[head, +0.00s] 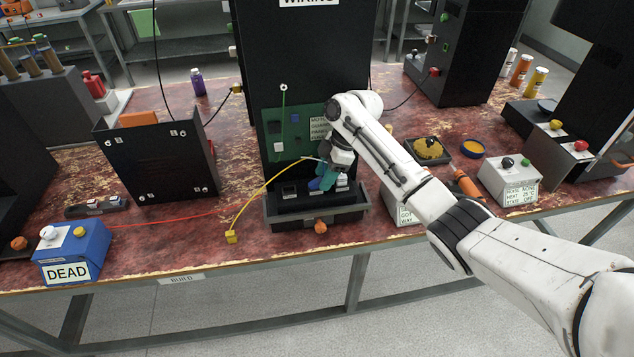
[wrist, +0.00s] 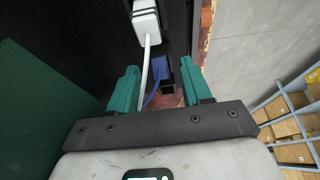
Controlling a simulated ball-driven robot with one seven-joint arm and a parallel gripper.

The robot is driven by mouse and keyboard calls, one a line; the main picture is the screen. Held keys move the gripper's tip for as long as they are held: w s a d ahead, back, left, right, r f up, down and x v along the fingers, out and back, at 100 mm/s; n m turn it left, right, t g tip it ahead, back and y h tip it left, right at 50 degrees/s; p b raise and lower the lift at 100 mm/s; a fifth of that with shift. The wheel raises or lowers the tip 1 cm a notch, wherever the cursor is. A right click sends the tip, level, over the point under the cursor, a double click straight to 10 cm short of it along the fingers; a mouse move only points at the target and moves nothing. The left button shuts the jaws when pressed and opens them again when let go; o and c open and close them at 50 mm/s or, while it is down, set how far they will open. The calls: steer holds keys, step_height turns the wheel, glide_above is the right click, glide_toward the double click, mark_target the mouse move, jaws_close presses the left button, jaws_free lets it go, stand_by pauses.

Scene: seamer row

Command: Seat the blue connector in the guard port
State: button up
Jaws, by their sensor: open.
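The blue connector (wrist: 160,68) shows in the wrist view between and just beyond my teal fingertips, with a blue cable trailing from it. My gripper (wrist: 160,78) is open, a finger on either side of it; I cannot tell whether either finger touches it. In the head view my gripper (head: 325,180) is low in front of the black wiring panel (head: 308,45), partly hiding the connector. The green board (head: 272,115) on that panel carries small printed labels, too small to read surely. I cannot tell which port is the guard port.
A white connector (wrist: 146,22) with a white cable is close beyond the fingers. A dark tray (head: 285,218) sits under the panel. A yellow plug (head: 231,237) and a blue DEAD box (head: 72,252) stand left. A grey-white button box (head: 508,180) stands right.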

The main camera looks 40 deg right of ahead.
steer(key=shift+a+f, duration=0.1)
steer(key=shift+f, duration=0.2)
steer(key=shift+c, duration=0.3)
jaws_close()
